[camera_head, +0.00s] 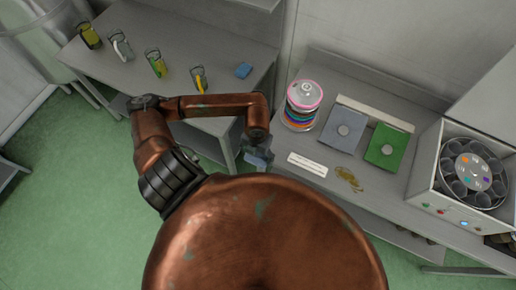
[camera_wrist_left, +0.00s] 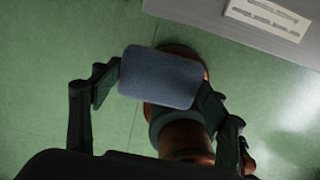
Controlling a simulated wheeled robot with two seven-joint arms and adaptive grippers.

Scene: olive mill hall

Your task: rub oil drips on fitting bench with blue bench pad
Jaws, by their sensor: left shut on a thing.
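My left gripper (camera_head: 257,150) is shut on a blue bench pad (camera_head: 257,160) and holds it beside the left edge of the fitting bench (camera_head: 310,142). In the left wrist view the pad (camera_wrist_left: 161,77) sits between the two fingers (camera_wrist_left: 160,84), over the green floor. The oil drips (camera_head: 349,179) are a brownish-yellow smear on the bench top, right of the pad and near the bench's front edge. My right gripper is not in view.
A white label plate (camera_head: 307,164) lies left of the drips. A carousel machine (camera_head: 468,178) stands right.

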